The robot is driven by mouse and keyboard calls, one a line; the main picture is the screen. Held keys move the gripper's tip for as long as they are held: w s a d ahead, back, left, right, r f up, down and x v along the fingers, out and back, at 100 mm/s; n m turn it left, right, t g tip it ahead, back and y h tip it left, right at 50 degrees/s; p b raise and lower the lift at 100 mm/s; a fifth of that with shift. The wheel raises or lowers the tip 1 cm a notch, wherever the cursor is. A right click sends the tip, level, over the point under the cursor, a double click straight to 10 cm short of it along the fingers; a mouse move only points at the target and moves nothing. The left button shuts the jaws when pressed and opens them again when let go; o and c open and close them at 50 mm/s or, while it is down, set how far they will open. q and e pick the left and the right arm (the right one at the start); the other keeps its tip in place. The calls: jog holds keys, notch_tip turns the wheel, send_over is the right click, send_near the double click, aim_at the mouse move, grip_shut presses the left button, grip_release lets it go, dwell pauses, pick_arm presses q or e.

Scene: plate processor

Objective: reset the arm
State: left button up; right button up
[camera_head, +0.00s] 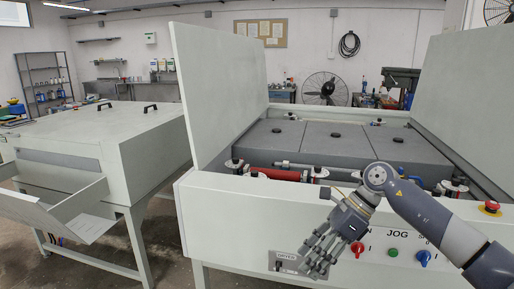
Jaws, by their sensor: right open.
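My right arm (425,215) comes in from the lower right. My right gripper (318,258) is open and empty, with its fingers pointing down and left. It is in front of the plate processor's white front panel (225,225), covering part of it just left of the red button (357,248). I cannot tell whether it touches the panel. My left gripper is not in view.
The processor's raised lid panels (215,90) stand at left and right (475,100). Grey covers (335,145) lie between them. A green button (393,252), blue knob (424,258) and red emergency stop (490,207) are near my arm. A second machine (130,140) stands left.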

jog(key=w+a+f+m+t+y, duration=0.1)
jog(key=w+a+f+m+y, duration=0.2)
jog(key=a+f+m+y, duration=0.4)
jog(key=w+f+m+t+y, duration=0.1)
jog(key=w+f+m+t, duration=0.3)
jog(key=f+m+t, duration=0.55)
jog(key=s+d+f+m+t+h, duration=0.1)
jog(key=s+d+f+m+h, duration=0.25)
jog(key=f+m, duration=0.45)
jog(key=s+d+f+m+t+h, duration=0.1)
jog(key=s+d+f+m+h, duration=0.25)
jog(key=f, duration=0.55)
jog(key=s+d+f+m+t+h, duration=0.15)
jog(key=d+f+m, duration=0.25)
jog(key=f+m, duration=0.45)
jog(key=s+d+f+m+g+h, duration=0.3)
jog(key=s+f, duration=0.5)
jog(key=s, duration=0.1)
jog(key=s+d+f+m+g+h, duration=0.2)
jog(key=s+f+m, duration=0.2)
jog(key=s+f, duration=0.55)
jog(key=s+f+m+g+h, duration=0.1)
jog(key=s+f+m+g, duration=0.2)
jog(key=s, duration=1.2)
jog(key=s+d+f+m+g+h, duration=0.1)
jog(key=s+f+m+g, duration=0.2)
jog(key=s, duration=1.1)
jog(key=shift+s+d+f+g, duration=0.25)
jog(key=shift+s+f+g, duration=0.15)
jog(key=shift+f, duration=0.4)
